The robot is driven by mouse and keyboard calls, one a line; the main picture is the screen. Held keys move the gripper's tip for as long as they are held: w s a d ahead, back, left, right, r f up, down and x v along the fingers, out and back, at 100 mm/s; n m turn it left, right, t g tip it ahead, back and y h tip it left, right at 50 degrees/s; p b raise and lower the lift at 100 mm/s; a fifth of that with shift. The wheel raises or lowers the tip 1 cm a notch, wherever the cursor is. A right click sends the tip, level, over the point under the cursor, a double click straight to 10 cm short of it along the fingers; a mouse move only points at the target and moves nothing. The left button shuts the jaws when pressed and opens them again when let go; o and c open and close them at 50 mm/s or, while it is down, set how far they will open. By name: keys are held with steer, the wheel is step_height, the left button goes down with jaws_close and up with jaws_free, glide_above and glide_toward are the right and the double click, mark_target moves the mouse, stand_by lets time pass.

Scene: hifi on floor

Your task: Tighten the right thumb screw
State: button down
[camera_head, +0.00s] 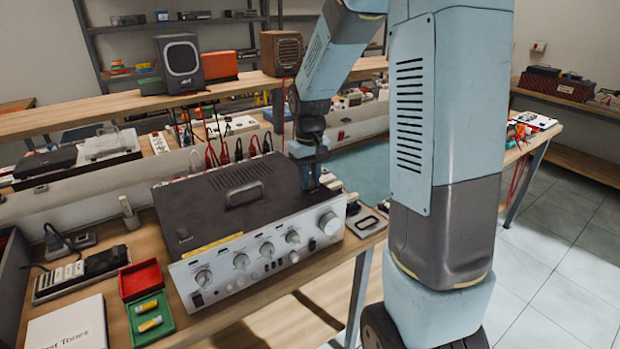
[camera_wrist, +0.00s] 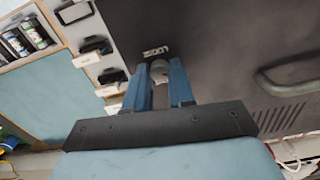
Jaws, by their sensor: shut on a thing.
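The silver-fronted hi-fi unit (camera_head: 255,265) stands on the wooden bench, with a dark top cover (camera_head: 215,198) and a raised handle (camera_head: 244,194). It fills the upper right of the wrist view, where its cover (camera_wrist: 220,40) and handle (camera_wrist: 280,80) show. My gripper (camera_head: 311,186) points down at the right end of the cover. In the wrist view my gripper (camera_wrist: 160,82) has its blue fingers closed on a small grey rounded thumb screw (camera_wrist: 159,67), beside a small pale label. The screw's lower part is hidden. In the head view the fingers hide it.
Red and green trays (camera_head: 148,318), a white box (camera_head: 68,325) and a dark device (camera_head: 80,275) lie left of the unit. Black and red cables (camera_head: 235,150) rise behind it. Small pale-and-dark items (camera_head: 365,215) crowd the bench to its right.

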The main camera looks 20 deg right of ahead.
steer(key=m, duration=1.1)
steer(key=shift+m, duration=1.8)
steer(key=c, duration=0.9)
jaws_free()
steer(key=shift+c, duration=0.2)
step_height(320, 180, up, 14)
steer(key=shift+w+f, duration=0.15)
